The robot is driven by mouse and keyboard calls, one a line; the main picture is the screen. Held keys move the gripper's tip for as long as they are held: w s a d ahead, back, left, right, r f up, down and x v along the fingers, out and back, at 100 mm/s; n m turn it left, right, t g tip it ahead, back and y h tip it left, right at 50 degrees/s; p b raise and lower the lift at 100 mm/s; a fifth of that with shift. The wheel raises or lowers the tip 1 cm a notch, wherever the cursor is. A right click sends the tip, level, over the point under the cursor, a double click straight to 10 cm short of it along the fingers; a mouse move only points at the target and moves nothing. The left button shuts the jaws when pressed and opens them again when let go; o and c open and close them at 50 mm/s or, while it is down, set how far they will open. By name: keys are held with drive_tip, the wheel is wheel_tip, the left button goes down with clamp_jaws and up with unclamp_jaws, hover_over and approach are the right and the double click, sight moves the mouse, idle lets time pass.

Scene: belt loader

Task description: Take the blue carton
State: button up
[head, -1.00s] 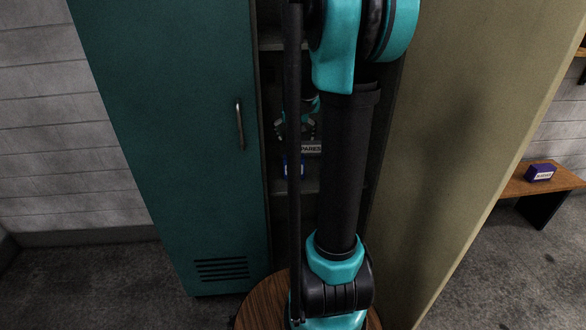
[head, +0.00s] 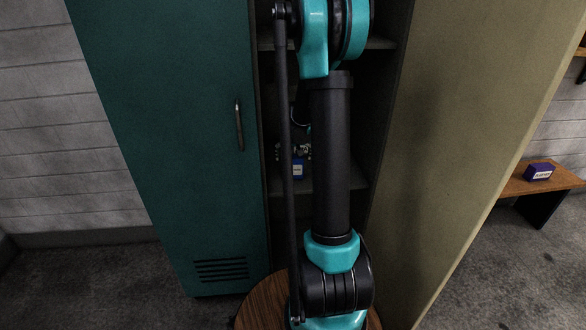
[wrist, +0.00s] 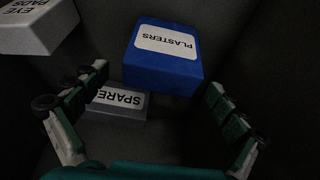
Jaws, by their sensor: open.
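The blue carton (wrist: 160,72), with a white label reading PLASTERS, lies ahead of my open gripper (wrist: 156,82) in the wrist view. One finger shows on each side of the picture, with dark gaps between fingers and carton; neither visibly touches it.
A grey block marked SPARE (wrist: 116,103) sits close to the carton, near the left finger. A pale EYE PADS box (wrist: 38,27) is at upper left. Another blue-purple box (head: 539,172) sits on a bench at right.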

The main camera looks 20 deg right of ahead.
sight(293, 164)
drive_tip(key=shift+x, duration=2.7)
drive_tip(key=shift+s+a+f, duration=0.1)
drive_tip(key=shift+s+a, duration=0.05)
drive_tip(key=c, duration=1.2)
drive_tip(key=shift+c, duration=0.2)
